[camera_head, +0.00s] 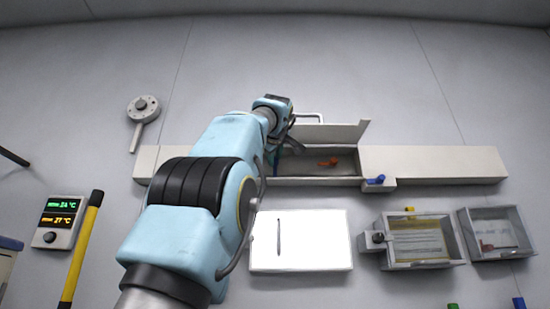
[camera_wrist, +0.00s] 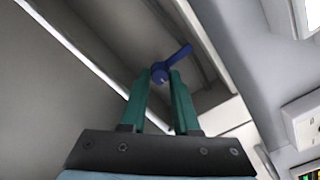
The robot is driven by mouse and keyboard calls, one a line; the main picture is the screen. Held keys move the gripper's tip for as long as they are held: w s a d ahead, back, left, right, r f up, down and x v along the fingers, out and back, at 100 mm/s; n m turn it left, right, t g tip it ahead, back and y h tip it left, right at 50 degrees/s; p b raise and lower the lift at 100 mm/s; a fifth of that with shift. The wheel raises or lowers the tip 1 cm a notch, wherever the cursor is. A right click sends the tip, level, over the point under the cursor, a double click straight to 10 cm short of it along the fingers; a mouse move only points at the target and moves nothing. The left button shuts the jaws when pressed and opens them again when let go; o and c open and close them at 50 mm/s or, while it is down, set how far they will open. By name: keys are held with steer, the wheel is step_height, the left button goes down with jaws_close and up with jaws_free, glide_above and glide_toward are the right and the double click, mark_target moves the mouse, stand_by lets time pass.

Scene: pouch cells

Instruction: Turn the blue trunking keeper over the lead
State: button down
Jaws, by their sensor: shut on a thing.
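A blue keeper (camera_wrist: 179,58) with a round hub and a straight lever shows in the wrist view at the trunking channel. My gripper (camera_wrist: 160,74) has its green fingers shut on the hub end, and the lever sticks out up to the right. In the head view my gripper (camera_head: 276,153) is at the left end of the open trunking (camera_head: 350,163), largely hidden by my arm, and the held keeper cannot be made out. An orange keeper (camera_head: 328,162) lies inside the open section. I cannot make out the lead under the keeper in either view.
The trunking's cover (camera_head: 335,131) stands open above the channel. Another blue lever (camera_head: 376,180) sits on a small block at the channel's right end. Below are a white panel (camera_head: 325,240), two clear-fronted boxes (camera_head: 420,265) (camera_head: 500,255) and a yellow bar (camera_head: 80,250).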

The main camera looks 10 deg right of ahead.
steer(key=c, duration=0.6)
jaws_free()
steer(key=shift+c, duration=0.2)
